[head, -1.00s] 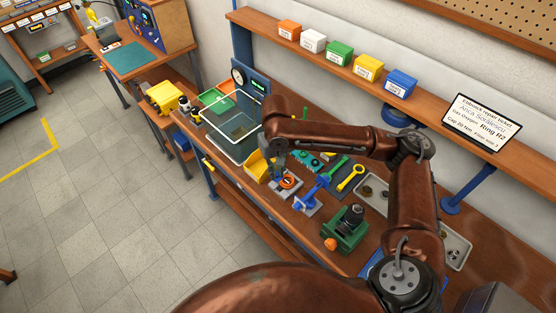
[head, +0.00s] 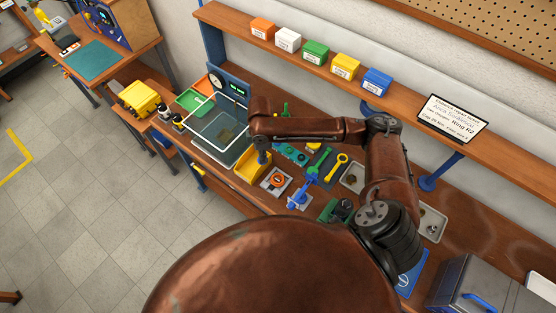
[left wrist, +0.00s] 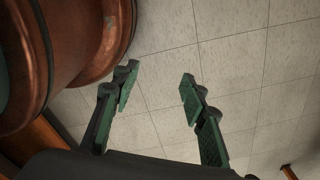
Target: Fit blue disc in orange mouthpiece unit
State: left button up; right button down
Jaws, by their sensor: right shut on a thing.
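The orange mouthpiece unit (head: 277,180) shows as a small orange ring shape on a grey fixture plate on the bench, in the head view. My right gripper (head: 263,159) points down beside it, up and left of it in the picture, at the right edge of a yellow bin (head: 249,170). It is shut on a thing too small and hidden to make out. I cannot pick out the blue disc. My left gripper (left wrist: 157,76) is open and empty above the tiled floor in the left wrist view.
A clear tub (head: 222,132) and a gauge panel (head: 228,87) stand behind the yellow bin. A blue lever tool (head: 305,185), a yellow wrench (head: 337,166) and a green fixture (head: 335,210) stand to the right. A shelf (head: 300,62) with coloured boxes runs above.

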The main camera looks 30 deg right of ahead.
pick_arm(q)
jog(key=w+r+p, duration=0.4)
jog(key=r+p, duration=0.5)
jog(key=r, duration=0.2)
pick_arm(e)
jog(key=s+d+f+n, duration=0.1)
jog(key=s+n, duration=0.1)
jog(key=n, duration=0.2)
jog(key=s+d+f+n, duration=0.1)
jog(key=s+n, duration=0.1)
jog(key=n, duration=0.2)
jog(key=s+d+f+n, duration=0.1)
jog(key=s+n, duration=0.1)
jog(key=n, duration=0.2)
jog(key=shift+s+d+f, duration=0.1)
jog(key=shift+f+b, duration=0.15)
jog(key=shift+b, duration=0.15)
jog(key=shift+f+b, duration=1.45)
jog(key=shift+b, duration=0.2)
jog(key=shift+f+b, duration=0.45)
jog(key=shift+b, duration=0.05)
pick_arm(q)
jog(key=shift+t, duration=0.3)
notch_tip(320, 180, down, 5)
jog(key=shift+w+d+f, duration=0.15)
